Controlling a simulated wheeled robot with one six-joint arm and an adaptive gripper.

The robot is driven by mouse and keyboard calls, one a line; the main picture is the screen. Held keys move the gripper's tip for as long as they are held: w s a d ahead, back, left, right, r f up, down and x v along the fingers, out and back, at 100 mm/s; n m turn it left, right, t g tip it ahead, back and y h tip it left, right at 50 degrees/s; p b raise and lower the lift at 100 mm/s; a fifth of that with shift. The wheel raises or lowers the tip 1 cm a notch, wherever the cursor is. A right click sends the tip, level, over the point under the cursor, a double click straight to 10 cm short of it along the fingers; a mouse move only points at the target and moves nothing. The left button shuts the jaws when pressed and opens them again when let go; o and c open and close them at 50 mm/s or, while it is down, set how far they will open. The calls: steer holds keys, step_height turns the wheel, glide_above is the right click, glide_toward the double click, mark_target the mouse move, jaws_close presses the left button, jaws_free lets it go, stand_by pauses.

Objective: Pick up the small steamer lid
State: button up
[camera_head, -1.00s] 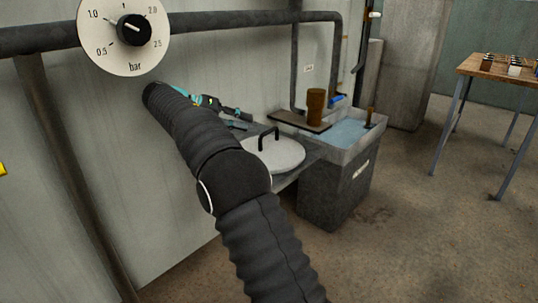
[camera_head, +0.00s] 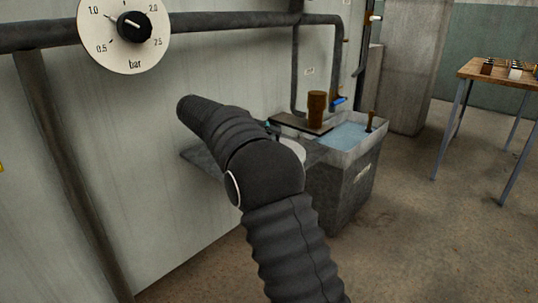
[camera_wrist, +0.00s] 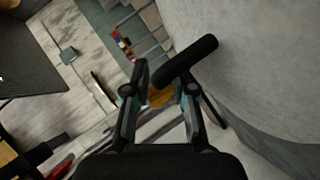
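The small steamer lid (camera_head: 293,149) is pale grey and round; in the head view only a sliver shows past my arm, above the dark shelf. In the wrist view its pale surface (camera_wrist: 258,62) fills the right side. Its black bar handle (camera_wrist: 190,62) lies right at the fingertips, with its near end at the gap between them. My gripper (camera_wrist: 163,82) is open, its two fingers apart. I cannot tell whether either finger touches the handle. In the head view my arm hides most of the gripper.
The dark shelf (camera_head: 203,160) juts from the wall. Right of it stands a grey tub with water (camera_head: 350,134), with a brown cup (camera_head: 316,108) on a dark board at its edge. A wooden table (camera_head: 505,72) is at the far right. A pressure dial (camera_head: 122,45) is at upper left.

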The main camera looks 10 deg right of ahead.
jaws_close()
